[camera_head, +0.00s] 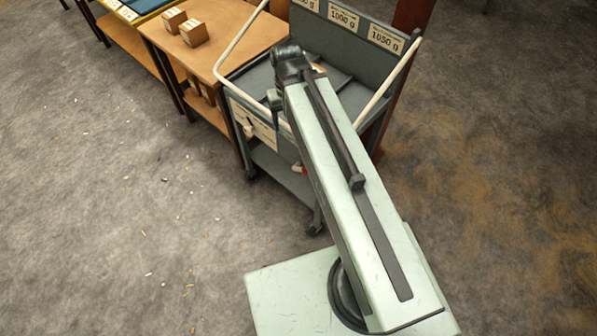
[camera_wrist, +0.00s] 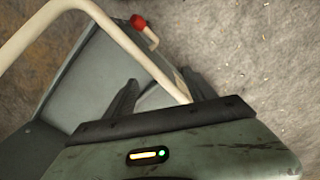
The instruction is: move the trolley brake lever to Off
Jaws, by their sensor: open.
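The grey trolley (camera_head: 268,77) stands beyond my arm, with cream side handles. In the wrist view, a lever with a red knob (camera_wrist: 138,21) and a short pale stem sits by the trolley's edge, at the top. A small red patch (camera_head: 300,168) shows beside my arm in the head view; I cannot tell if it is the same knob. My gripper (camera_wrist: 160,92) is open, its dark fingers apart and away from the red knob. A cream handle bar (camera_wrist: 122,38) runs into the space between the fingers; contact is unclear. No Off marking is readable.
A wooden table (camera_head: 225,40) with small wooden boxes (camera_head: 194,32) adjoins the trolley on the left. The trolley's back panel carries weight labels (camera_head: 385,39). A pale panel (camera_head: 253,122) is on its front. The carpet at left and right is mostly clear, with small scattered bits.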

